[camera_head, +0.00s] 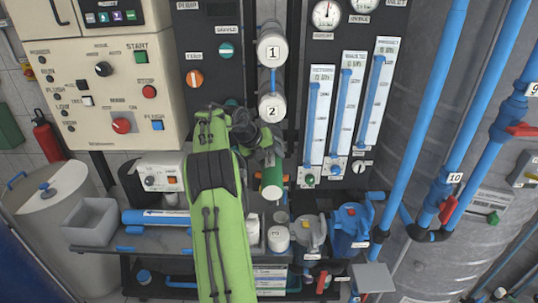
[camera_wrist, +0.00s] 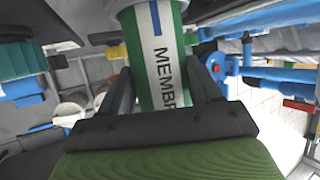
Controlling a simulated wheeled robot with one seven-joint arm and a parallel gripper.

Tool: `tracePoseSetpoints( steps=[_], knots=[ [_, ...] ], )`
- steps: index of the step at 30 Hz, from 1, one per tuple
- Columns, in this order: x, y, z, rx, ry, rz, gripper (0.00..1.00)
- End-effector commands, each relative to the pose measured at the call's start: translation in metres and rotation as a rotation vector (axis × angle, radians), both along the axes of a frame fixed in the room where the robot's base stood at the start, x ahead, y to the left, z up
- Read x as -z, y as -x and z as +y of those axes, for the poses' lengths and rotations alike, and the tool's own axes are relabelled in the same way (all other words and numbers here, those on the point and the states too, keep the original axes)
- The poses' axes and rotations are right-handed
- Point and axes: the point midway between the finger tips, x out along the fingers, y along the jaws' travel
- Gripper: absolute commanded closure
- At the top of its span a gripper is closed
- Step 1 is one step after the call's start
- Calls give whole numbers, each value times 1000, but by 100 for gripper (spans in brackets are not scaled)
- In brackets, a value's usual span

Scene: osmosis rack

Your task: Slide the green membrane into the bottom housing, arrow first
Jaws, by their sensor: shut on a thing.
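The green membrane (camera_head: 272,176) shows in the head view below the housing with cap 2 (camera_head: 272,107), its pale round end toward the camera. In the wrist view the membrane (camera_wrist: 152,58) has a white band with black lettering and a blue stripe. My gripper (camera_wrist: 160,85) is shut on it, one dark finger on each side. In the head view my gripper (camera_head: 268,156) is partly hidden behind my green arm. The bottom housing's opening is not clearly visible, and I cannot tell whether the membrane's far end is inside it.
A white cap marked 3 (camera_head: 278,238) sits on the bench. A blue cylinder (camera_head: 155,217) lies left, beside a grey bin (camera_head: 92,221). Flow gauges (camera_head: 318,115) and blue pipes (camera_head: 425,110) rise on the right.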

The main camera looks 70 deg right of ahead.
Motion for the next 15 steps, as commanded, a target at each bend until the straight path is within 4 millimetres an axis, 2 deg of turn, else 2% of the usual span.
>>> tracePoseSetpoints(
  steps=[11, 12, 15],
  knots=[
    [-1, -1, -5, 1, 4, -1, 74],
    [-1, -1, -5, 1, 4, -1, 36],
    [-1, -1, -5, 1, 3, -1, 20]
  ],
)
